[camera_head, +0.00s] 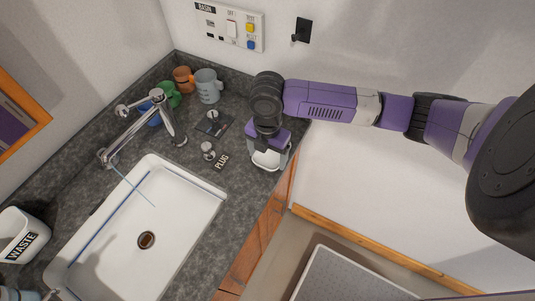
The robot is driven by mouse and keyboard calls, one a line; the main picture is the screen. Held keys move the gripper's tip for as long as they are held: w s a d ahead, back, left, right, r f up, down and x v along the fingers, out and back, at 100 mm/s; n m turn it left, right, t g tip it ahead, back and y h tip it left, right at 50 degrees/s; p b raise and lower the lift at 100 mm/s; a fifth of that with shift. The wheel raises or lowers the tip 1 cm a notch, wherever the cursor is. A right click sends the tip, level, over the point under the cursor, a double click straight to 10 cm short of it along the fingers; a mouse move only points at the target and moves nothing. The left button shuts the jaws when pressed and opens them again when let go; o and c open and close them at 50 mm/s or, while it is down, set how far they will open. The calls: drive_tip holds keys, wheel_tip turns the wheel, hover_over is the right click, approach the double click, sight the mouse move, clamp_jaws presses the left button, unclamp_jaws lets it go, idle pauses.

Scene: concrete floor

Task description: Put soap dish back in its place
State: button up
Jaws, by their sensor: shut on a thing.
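A small white dish, which looks like the soap dish (268,160), is under my gripper (270,148) at the right end of the dark counter. My gripper points down and is shut on the dish; the jaws and wrist hide part of it. I cannot tell whether the dish touches the counter or is just above it. A dark square marking or pad (213,123) with a small metal piece lies on the counter to the left of my gripper.
A white sink (190,202) with a chrome faucet (163,115) is at left. A metal plug (208,150) sits by its "PLUG" label. Several mugs, including a grey one (208,86), stand in the back corner. A "WASTE" bin (22,235) is at far left. The counter's right edge is close to my gripper.

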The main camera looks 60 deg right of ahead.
drive_tip(key=o, duration=1.3)
drive_tip(key=shift+f, duration=0.1)
